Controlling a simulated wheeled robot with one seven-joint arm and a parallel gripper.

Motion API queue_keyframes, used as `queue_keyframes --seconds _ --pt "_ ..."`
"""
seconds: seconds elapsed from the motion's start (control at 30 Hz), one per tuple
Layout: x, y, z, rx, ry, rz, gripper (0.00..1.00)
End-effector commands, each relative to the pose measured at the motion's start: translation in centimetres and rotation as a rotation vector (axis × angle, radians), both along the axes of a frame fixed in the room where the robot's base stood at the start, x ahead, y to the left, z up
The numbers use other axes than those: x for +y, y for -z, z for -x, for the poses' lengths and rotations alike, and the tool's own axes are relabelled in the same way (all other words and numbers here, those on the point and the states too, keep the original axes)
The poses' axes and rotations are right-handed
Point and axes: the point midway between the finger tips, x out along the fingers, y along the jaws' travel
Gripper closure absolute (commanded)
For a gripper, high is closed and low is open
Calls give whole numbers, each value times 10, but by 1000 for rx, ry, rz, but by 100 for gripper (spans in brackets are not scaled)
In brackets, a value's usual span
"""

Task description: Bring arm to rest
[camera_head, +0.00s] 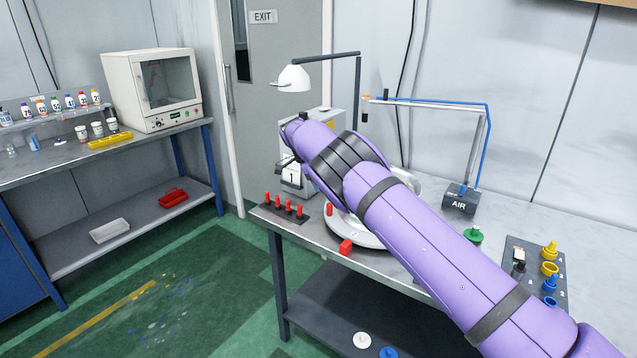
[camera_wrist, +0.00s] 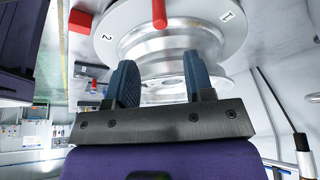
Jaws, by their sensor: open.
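My gripper (camera_wrist: 161,82) is open and empty, with its two blue-grey fingers apart in the wrist view. Beyond the fingers is a silvery round spindle hub on a pale disc (camera_wrist: 112,27) marked with numbers. A red peg (camera_wrist: 159,13) stands out from the disc and a red block (camera_wrist: 80,20) lies at its edge. In the head view my purple arm reaches from the lower right to the upper left over the bench. It hides much of the round disc (camera_head: 343,232), and the fingers are hard to make out there.
The bench (camera_head: 590,245) holds a row of red pegs (camera_head: 284,206), a white lamp (camera_head: 293,78), an AIR stand (camera_head: 460,198), a green part (camera_head: 474,235) and a dark board with coloured parts (camera_head: 520,250). A white oven (camera_head: 153,88) stands on the left bench. Green floor lies between the benches.

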Motion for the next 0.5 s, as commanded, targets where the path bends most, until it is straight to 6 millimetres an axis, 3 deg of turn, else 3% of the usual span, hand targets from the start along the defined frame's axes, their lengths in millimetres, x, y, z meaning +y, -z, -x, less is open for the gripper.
queue_keyframes --seconds 0.17,0.37,0.5 --pt "-14 -17 -2 3 -2 -18 52" --pt "-65 -81 2 21 -35 -88 52" --pt "-103 -126 14 34 -79 -144 52"
